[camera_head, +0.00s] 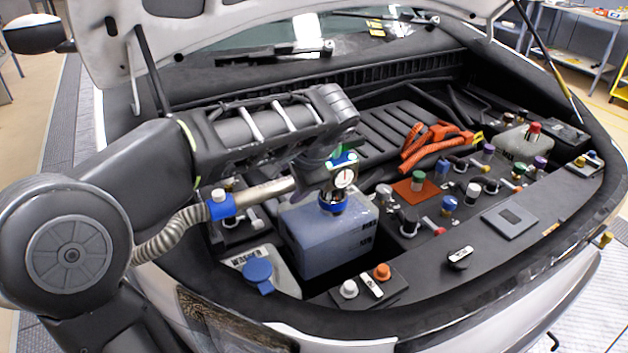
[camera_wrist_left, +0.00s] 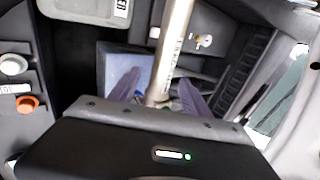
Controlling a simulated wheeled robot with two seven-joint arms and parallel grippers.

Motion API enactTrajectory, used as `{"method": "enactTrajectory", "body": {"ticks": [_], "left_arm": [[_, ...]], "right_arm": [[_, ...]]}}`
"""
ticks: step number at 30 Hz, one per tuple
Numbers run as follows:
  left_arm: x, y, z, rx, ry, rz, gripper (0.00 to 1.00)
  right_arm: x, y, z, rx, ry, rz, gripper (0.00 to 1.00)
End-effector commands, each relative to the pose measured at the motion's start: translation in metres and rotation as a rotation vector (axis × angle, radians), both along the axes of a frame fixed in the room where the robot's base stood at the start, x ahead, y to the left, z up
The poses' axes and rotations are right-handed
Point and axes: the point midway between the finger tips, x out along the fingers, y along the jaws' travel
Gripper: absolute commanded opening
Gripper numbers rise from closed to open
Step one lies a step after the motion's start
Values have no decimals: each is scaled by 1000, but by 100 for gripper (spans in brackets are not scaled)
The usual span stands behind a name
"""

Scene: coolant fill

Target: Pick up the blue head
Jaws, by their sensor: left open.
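The blue head (camera_head: 333,205), with a round white gauge and small green parts near its top, stands upright on the bluish coolant tank (camera_head: 326,243) in the head view. A metal tube (camera_head: 262,191) meets it from the left. My left gripper (camera_head: 330,168) is directly above and around the head's upper part, partly hiding it. In the wrist view the jaws (camera_wrist_left: 158,88) are apart, with a metal tube (camera_wrist_left: 172,45) passing between them. The gripper's body hides most of the head there, so I cannot tell whether the fingers touch it. My right gripper is not in view.
The washer tank with a blue cap (camera_head: 257,271) and a panel with an orange cap (camera_head: 382,271) are in front. The raised bonnet (camera_head: 110,45) is overhead.

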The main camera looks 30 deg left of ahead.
Motion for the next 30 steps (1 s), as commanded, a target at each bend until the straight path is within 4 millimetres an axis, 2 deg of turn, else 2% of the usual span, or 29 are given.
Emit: {"method": "enactTrajectory", "body": {"ticks": [3,14,24,30], "left_arm": [[2,5,-8,-1,1,1,56],[3,7,-12,-1,3,2,56],[16,30,-48,-1,2,1,56],[17,31,-51,-2,1,0,56]], "right_arm": [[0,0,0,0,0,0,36],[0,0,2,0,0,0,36],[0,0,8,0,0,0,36],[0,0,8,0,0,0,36]]}}
